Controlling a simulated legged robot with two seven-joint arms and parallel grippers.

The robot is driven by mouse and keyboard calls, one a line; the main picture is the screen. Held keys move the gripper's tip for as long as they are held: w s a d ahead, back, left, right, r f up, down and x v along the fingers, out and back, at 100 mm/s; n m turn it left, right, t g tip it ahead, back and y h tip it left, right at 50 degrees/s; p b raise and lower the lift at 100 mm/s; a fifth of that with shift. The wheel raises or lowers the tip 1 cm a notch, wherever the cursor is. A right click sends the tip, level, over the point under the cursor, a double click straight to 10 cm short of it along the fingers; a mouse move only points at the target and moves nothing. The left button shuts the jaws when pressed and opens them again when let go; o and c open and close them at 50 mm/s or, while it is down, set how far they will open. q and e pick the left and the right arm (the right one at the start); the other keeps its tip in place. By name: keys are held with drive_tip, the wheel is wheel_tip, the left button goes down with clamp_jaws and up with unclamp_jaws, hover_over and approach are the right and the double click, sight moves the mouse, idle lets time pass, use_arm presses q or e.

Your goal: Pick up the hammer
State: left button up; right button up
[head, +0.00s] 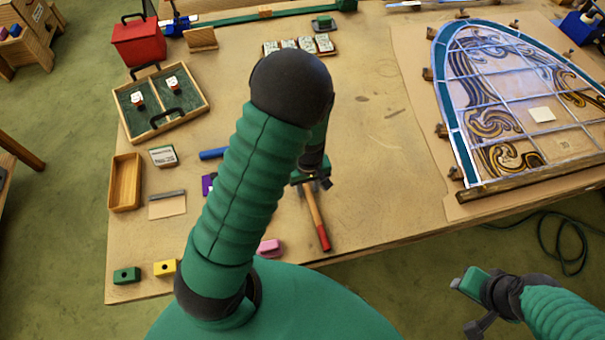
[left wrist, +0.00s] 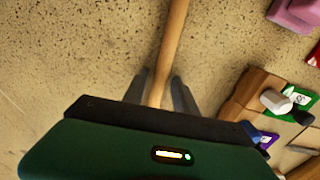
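The hammer (head: 317,217) lies on the workbench, with a wooden handle and a red grip end pointing toward the bench's near edge. Its head is not visible in either view. My left gripper (head: 311,183) is over the far part of the handle. In the left wrist view, the wooden handle (left wrist: 171,50) runs between the two dark fingers of my left gripper (left wrist: 160,88). The fingers are apart, one on each side, with narrow gaps beside the handle. My right gripper (head: 470,304) is at the lower right, off the bench's near edge; its fingers are unclear.
The leaded panel (head: 520,110) fills the bench's right side. A green-lined case (head: 160,105), a wooden tray (head: 125,183) and a red box (head: 138,42) stand at left. A pink block (head: 269,247) lies left of the hammer. The bench between hammer and panel is clear.

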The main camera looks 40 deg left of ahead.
use_arm(q)
clamp_jaws()
